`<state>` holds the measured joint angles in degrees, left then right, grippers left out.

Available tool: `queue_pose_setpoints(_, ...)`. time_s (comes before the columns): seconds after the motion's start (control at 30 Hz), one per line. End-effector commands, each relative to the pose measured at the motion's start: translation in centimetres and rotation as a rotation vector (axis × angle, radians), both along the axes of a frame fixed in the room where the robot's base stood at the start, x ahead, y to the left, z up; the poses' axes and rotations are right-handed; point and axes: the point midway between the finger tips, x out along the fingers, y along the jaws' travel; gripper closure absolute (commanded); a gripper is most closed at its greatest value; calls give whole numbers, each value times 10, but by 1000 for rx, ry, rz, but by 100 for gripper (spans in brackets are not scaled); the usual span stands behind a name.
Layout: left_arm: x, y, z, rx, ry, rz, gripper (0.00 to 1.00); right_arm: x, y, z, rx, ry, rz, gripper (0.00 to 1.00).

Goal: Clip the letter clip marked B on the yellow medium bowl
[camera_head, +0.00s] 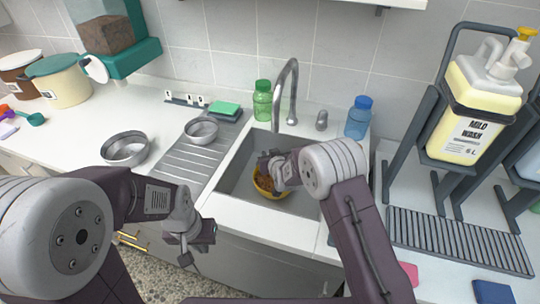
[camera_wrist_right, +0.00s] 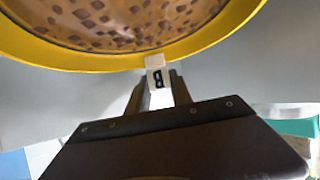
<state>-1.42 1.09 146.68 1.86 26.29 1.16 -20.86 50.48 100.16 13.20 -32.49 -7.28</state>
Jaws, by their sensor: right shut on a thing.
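The yellow bowl (camera_head: 268,193) sits in the sink, with brown pieces or a brown pattern inside. Its yellow rim (camera_wrist_right: 100,62) crosses the top of the right wrist view. The white clip marked B (camera_wrist_right: 157,76) is at the near rim, its upper end meeting or overlapping the rim. I cannot tell whether it grips the rim. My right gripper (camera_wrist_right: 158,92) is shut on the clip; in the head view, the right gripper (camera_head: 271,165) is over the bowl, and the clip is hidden. My left gripper (camera_head: 196,245) hangs in front of the counter, away from the bowl; its jaw state is unclear.
The sink (camera_head: 237,180) has a tall faucet (camera_head: 290,85) behind it. Metal bowls stand left, one on the counter (camera_head: 125,148) and one on the drainboard (camera_head: 201,130). Green (camera_head: 262,100) and blue (camera_head: 358,118) bottles stand behind the sink. A soap-jug rack (camera_head: 400,130) is at right.

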Motion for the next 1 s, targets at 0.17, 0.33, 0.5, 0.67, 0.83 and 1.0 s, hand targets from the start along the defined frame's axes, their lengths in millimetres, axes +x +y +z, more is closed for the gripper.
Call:
queue_pose_setpoints(0.17,0,0,0,0,0,0,100,0,0,0,0,-1,0,100)
queue_pose_setpoints(0.33,0,0,0,0,0,0,100,0,0,0,0,-1,0,52)
queue_pose_setpoints(0.5,0,0,0,0,0,0,100,0,0,0,0,0,0,48)
queue_pose_setpoints(0.67,0,0,0,0,0,0,100,0,0,0,0,0,0,29)
queue_pose_setpoints(0.83,0,0,0,0,0,0,100,0,0,0,0,0,0,27)
queue_pose_setpoints(1.0,0,0,1,0,0,0,100,0,0,1,0,0,0,27)
